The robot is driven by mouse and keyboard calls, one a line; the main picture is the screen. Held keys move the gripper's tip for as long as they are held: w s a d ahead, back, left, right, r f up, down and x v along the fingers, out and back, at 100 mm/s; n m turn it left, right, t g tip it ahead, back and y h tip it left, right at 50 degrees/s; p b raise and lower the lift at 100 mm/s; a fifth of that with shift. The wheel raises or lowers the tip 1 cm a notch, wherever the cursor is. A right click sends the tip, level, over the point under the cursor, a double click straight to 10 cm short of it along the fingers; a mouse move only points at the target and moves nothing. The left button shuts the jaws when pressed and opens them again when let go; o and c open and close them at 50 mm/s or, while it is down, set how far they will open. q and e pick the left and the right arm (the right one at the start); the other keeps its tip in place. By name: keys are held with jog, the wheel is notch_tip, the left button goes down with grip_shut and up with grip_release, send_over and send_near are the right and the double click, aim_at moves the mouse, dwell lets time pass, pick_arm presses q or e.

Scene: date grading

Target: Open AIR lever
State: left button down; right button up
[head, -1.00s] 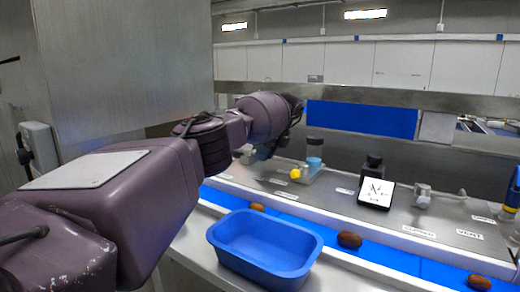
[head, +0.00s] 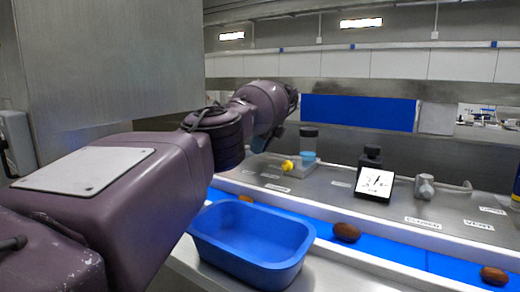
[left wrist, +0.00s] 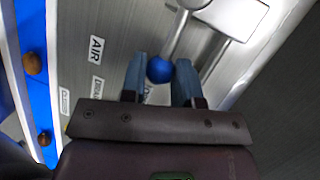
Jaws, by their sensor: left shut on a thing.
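The AIR label (left wrist: 96,48) is on the grey metal panel in the left wrist view. Near it, a lever with a metal rod (left wrist: 179,32) ends in a round blue knob (left wrist: 159,69). My left gripper (left wrist: 160,78) has its two blue-grey fingers on either side of this knob and is shut on it. In the head view, my left gripper (head: 263,143) is over the far left of the panel, mostly behind my own arm; the lever is hidden there. My right gripper is not in view.
A blue tub (head: 250,235) stands before the blue belt (head: 385,250), which carries brown dates (head: 346,232). On the panel are a yellow knob (head: 288,165), a blue-banded jar (head: 308,145), a black bottle (head: 371,157), a small display (head: 374,184) and a metal valve (head: 425,187).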

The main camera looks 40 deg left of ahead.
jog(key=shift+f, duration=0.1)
pick_arm(q)
jog(key=c, duration=1.2)
grip_release()
jog(key=o, duration=0.3)
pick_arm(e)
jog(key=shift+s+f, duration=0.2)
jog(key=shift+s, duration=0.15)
pick_arm(q)
jog(key=shift+o, duration=0.2)
jog(key=shift+r, duration=0.1)
